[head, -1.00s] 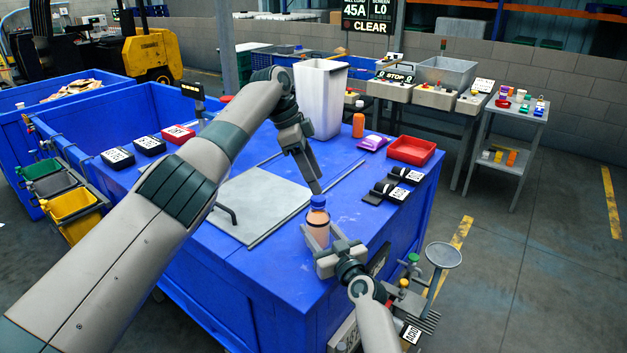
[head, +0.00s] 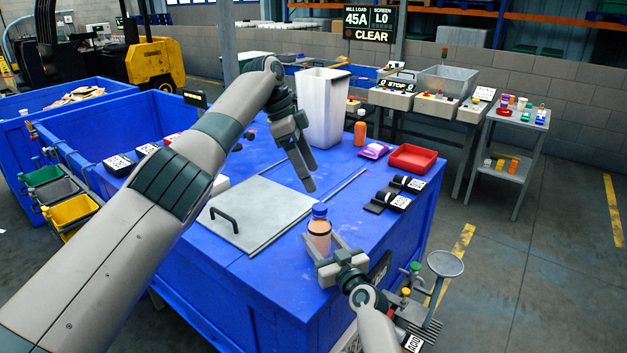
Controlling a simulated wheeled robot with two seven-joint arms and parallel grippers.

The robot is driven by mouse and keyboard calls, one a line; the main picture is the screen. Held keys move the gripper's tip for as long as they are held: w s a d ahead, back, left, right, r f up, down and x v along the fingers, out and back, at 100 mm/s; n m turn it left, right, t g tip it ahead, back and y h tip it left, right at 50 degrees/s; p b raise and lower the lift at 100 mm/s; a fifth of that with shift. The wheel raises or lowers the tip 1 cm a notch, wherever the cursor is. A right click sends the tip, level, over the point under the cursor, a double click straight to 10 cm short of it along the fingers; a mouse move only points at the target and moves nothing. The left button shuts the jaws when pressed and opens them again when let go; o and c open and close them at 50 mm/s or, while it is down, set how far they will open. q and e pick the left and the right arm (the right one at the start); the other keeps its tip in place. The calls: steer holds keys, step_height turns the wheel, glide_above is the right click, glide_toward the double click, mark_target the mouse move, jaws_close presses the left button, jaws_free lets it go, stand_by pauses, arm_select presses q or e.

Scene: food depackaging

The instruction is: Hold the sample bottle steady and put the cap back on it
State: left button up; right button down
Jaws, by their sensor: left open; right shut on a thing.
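The sample bottle (head: 319,236) stands upright near the front right of the blue table, with a pale orange body. The blue cap (head: 319,211) sits on its top; I cannot tell how tightly. My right gripper (head: 320,246) comes in from the lower right and is shut on the bottle's body, with a finger on either side. My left gripper (head: 310,186) is open and empty, a little above and behind the cap, apart from it, fingers pointing down.
A grey plate with a handle (head: 262,218) lies left of the bottle. Behind stand a white bin (head: 322,105), an orange bottle (head: 360,132), a purple packet (head: 374,151) and a red tray (head: 412,158). Black devices (head: 388,200) lie to the right.

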arm_select(q)
steer(key=v, duration=0.7)
steer(key=shift+r, duration=0.4)
steer(key=shift+a, duration=0.1)
arm_select(e)
steer(key=c, duration=0.8)
jaws_free()
steer(key=shift+s, duration=0.1)
arm_select(q)
steer(key=shift+f+b, duration=1.55)
steer(key=shift+f, duration=0.05)
arm_select(e)
steer(key=v, duration=1.7)
steer(key=shift+s, duration=0.1)
